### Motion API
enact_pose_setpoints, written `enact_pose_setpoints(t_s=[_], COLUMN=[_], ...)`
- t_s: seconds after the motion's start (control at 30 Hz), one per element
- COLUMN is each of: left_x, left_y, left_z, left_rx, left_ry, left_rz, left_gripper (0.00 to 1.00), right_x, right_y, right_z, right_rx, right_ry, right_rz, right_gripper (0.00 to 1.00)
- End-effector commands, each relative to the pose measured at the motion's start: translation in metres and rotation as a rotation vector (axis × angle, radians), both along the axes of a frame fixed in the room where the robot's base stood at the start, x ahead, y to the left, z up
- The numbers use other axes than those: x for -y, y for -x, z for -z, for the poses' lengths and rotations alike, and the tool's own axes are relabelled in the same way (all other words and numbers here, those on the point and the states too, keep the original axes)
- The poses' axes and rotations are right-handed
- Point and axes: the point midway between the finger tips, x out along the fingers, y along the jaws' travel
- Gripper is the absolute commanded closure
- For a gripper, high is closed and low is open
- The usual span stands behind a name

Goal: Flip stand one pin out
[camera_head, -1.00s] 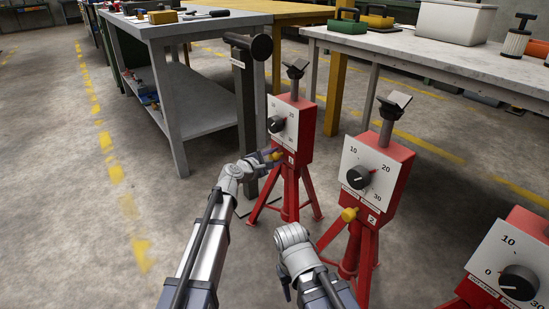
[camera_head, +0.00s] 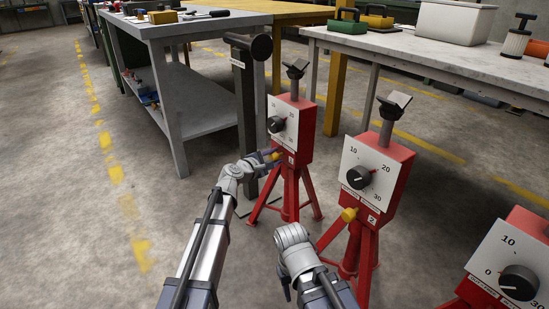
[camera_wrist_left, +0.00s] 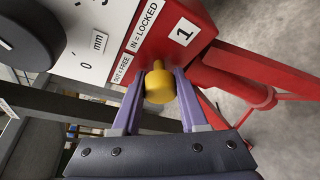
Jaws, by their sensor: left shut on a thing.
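The red stand labelled 1 (camera_head: 305,133) stands upright on its tripod legs, with a black dial on its white face. Its yellow pin (camera_wrist_left: 158,84) sticks out below the face, beside the label plate reading "OUT = FREE, IN = LOCKED". My left gripper (camera_head: 270,157) is at this pin, its two purple fingers on either side of the yellow knob and shut on it, as the left wrist view shows. How far the pin is out is hard to tell. My right arm reaches in at the bottom middle of the head view; its fingertips are hidden.
The red stand labelled 2 (camera_head: 385,165) stands to the right, with its own yellow pin (camera_head: 349,214). A third red stand (camera_head: 525,250) is at the right edge. A dark post (camera_head: 245,110) stands just left of stand 1. Workbenches are behind; floor at left is clear.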

Motion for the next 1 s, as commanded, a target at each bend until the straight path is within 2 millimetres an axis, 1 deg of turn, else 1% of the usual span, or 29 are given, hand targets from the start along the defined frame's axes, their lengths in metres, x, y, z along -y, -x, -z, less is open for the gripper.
enact_pose_setpoints(t_s=[0.33, 0.43, 0.6, 0.87, 0.9, 1.0], left_x=[-0.001, -0.009, -0.027, -0.029, -0.029, -0.029], left_y=[0.001, 0.008, 0.022, 0.022, 0.022, 0.022], left_z=[0.0, 0.0, 0.0, 0.001, 0.001, 0.001], left_rx=[0.0, -0.001, -0.001, -0.001, -0.001, -0.001], left_ry=[-0.001, -0.002, -0.002, -0.002, -0.002, -0.002], left_rz=[0.001, 0.0, 0.0, 0.001, 0.001, 0.0], left_gripper=[1.0, 1.0, 1.0, 1.0, 0.53, 0.42], right_x=[0.0, 0.0, 0.0, 0.0, 0.0, 0.0], right_y=[0.0, 0.0, 0.0, 0.0, 0.0, 0.0], right_z=[0.0, 0.0, 0.0, 0.0, 0.0, 0.0], right_rx=[0.0, 0.0, 0.0, 0.0, 0.0, 0.0], right_ry=[0.0, 0.0, 0.0, 0.0, 0.0, 0.0], right_rz=[0.0, 0.0, 0.0, 0.0, 0.0, 0.0], right_gripper=[0.5, 0.5, 0.5, 0.5, 0.5, 0.5])
